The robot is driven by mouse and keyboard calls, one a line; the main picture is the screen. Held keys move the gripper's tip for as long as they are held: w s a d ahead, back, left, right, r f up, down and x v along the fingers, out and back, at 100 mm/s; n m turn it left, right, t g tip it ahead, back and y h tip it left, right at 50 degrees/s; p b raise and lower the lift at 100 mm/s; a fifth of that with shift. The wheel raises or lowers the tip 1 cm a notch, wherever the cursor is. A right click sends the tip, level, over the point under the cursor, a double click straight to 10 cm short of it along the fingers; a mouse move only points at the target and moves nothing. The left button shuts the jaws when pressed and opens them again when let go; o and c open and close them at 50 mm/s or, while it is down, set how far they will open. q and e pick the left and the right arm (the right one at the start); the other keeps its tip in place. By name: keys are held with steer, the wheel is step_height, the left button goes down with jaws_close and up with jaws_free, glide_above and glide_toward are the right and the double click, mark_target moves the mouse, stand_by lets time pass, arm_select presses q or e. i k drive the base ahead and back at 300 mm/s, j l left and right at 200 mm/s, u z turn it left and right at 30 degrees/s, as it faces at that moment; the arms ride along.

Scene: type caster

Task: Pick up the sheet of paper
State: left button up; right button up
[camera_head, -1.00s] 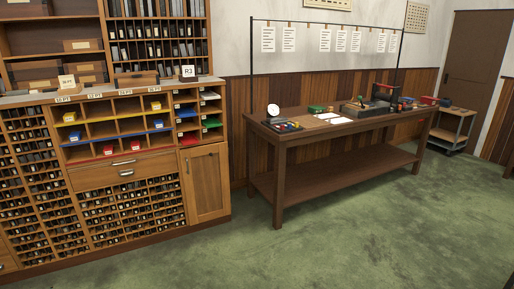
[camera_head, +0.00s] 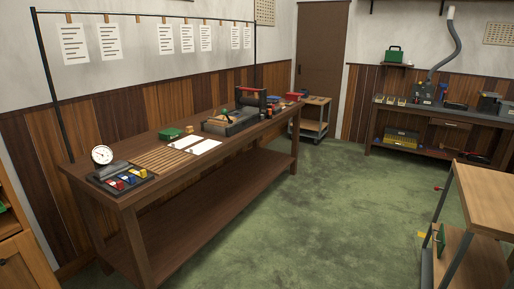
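White sheets of paper lie flat on the brown wooden workbench (camera_head: 235,166). One sheet (camera_head: 203,147) is nearer the bench's front edge, and another sheet (camera_head: 184,142) lies beside it. I cannot tell whether the two overlap. More printed sheets (camera_head: 74,44) hang in a row from a rod above the back of the bench. Neither of my grippers is in view.
A tray of coloured pieces (camera_head: 126,178), a dial gauge (camera_head: 102,155), a green box (camera_head: 169,134) and a press-like device (camera_head: 232,121) stand on the bench. A wooden cart (camera_head: 490,195) is at the right. The green floor (camera_head: 320,220) between is clear.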

mark_target(198, 149)
steer(key=i+z, duration=0.3)
steer(key=i, duration=1.55)
